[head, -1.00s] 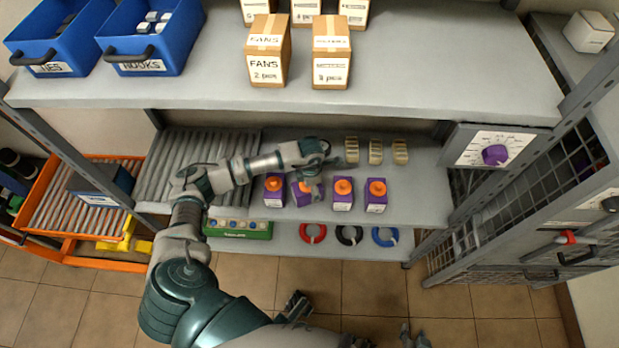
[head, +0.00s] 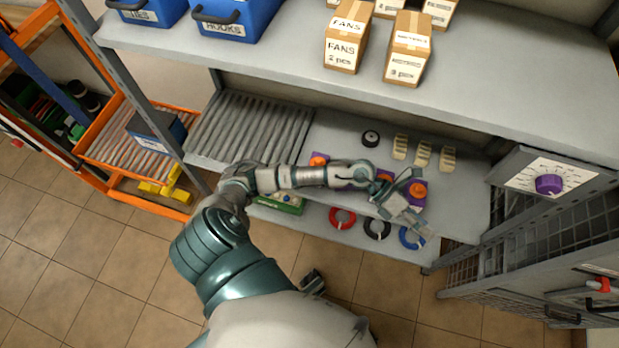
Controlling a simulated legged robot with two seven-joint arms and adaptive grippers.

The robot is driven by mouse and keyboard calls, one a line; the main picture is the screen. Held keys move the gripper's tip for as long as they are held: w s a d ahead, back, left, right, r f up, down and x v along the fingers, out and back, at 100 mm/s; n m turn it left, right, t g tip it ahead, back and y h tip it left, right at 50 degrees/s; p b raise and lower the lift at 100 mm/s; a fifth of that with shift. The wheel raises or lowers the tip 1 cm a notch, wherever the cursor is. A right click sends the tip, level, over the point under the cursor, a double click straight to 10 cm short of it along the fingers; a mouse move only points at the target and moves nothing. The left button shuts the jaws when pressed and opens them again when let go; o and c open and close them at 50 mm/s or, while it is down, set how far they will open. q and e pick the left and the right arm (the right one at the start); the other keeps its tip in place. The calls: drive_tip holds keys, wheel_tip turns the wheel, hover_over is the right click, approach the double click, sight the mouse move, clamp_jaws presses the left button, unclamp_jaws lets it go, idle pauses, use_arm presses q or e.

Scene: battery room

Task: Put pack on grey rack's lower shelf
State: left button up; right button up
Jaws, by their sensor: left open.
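A dark box with a blue side and a white label (head: 155,131), likely the pack, sits on the orange roller cart at the left. The grey rack (head: 455,105) stands ahead. Its middle level has grey rollers (head: 250,134) at the left, and its lowest shelf (head: 318,219) is partly hidden by my left arm. My left gripper (head: 408,214) is open and empty, apart from the box, in front of the purple containers with orange caps (head: 418,191). My arm hides parts of these containers.
The lowest shelf holds a green case (head: 283,202) and red (head: 342,218), black and blue rings. A black roll (head: 370,138) and cream pieces (head: 424,154) lie on the middle level. A mesh cabinet (head: 545,235) stands right. Tiled floor in front is mostly clear.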

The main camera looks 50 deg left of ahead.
use_arm(q)
wheel_tip(320, 180, up, 6)
drive_tip(key=f+n+t+h, duration=0.1)
drive_tip(key=n+t+h, duration=0.2)
drive_tip(key=n+t, duration=0.2)
drive_tip(key=w+a+r+n+t+y, duration=0.2)
drive_tip(key=w+a+n+t+y, duration=0.2)
drive_tip(key=a+n+t+y, duration=0.65)
drive_tip(key=s+a+f+n+g+y, duration=0.25)
drive_tip(key=a+f+n+y, duration=0.4)
drive_tip(key=f+n, duration=0.75)
drive_tip(key=s+a+f+n+g, duration=0.1)
drive_tip(key=s+f+n+g, duration=0.3)
drive_tip(key=s, duration=0.8)
drive_tip(key=s+a+f+n+g, duration=0.1)
drive_tip(key=s+f+n+g, duration=0.4)
drive_tip(key=s+f+g, duration=0.3)
drive_tip(key=s+f, duration=0.1)
drive_tip(key=s, duration=0.3)
drive_tip(key=shift+s+g+y, duration=0.3)
drive_tip(key=shift+s, duration=0.05)
drive_tip(key=shift+a+f+n, duration=0.1)
drive_tip(key=shift+n, duration=0.15)
